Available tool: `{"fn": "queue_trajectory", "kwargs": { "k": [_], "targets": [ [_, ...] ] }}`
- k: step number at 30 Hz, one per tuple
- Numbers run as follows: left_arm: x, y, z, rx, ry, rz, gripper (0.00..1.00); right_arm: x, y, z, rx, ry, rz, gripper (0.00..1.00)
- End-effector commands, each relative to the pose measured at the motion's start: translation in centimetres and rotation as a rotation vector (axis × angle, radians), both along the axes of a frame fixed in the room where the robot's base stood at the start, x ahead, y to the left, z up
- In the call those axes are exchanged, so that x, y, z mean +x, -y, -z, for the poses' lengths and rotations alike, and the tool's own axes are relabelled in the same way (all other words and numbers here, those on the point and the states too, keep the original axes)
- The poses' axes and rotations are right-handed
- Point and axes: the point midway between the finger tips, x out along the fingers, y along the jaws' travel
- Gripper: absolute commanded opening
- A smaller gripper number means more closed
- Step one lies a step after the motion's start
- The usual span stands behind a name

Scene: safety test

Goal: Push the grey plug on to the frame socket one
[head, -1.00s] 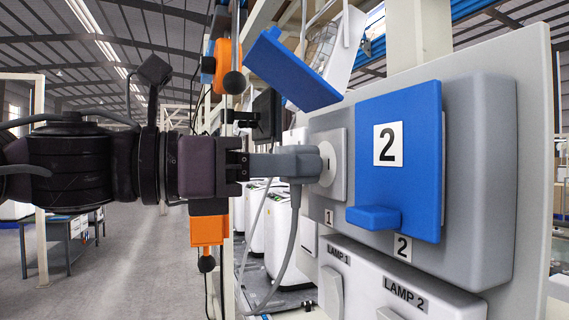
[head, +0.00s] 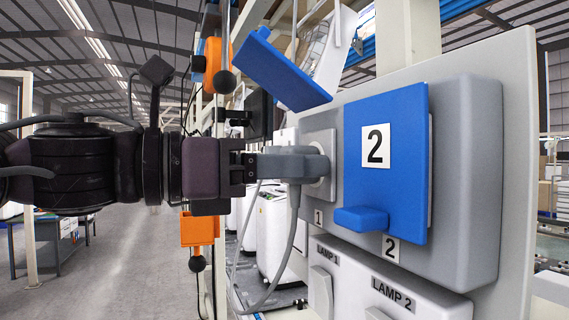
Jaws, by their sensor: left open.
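The grey plug (head: 288,166) lies level against socket one (head: 326,140), the left socket on the grey panel, marked with a small "1". Its front end is at the round socket face; how deep its pins sit is hidden. Its grey cable (head: 292,225) hangs down from it. The blue cover (head: 281,70) of socket one is raised, tilted above it. My left gripper (head: 250,166) is open, right behind the plug, with its fingertips at the plug's rear end. I cannot tell whether they touch it. My right gripper does not show.
Socket two's blue cover (head: 398,190), marked "2", is closed just right of socket one. Below is a white box (head: 400,296) with lamp switches. Orange pendants (head: 197,230) hang near my left wrist.

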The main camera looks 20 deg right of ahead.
Motion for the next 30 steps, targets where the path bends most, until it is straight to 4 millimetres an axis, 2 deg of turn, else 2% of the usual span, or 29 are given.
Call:
{"fn": "queue_trajectory", "kwargs": {
  "k": [5,12,18,30],
  "targets": [
    [0.0,-0.6,0.2,0.0,0.001,-0.001,0.56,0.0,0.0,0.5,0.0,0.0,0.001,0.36],
    [0.0,-4.6,0.4,-0.002,0.002,-0.005,0.56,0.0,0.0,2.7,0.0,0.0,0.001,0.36],
    [-0.2,-7.2,0.2,-0.001,0.002,-0.002,0.56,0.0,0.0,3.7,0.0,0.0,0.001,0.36],
    [-0.3,-7.8,0.0,0.0,0.0,0.0,0.56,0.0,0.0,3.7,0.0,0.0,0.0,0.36]
  ]
}}
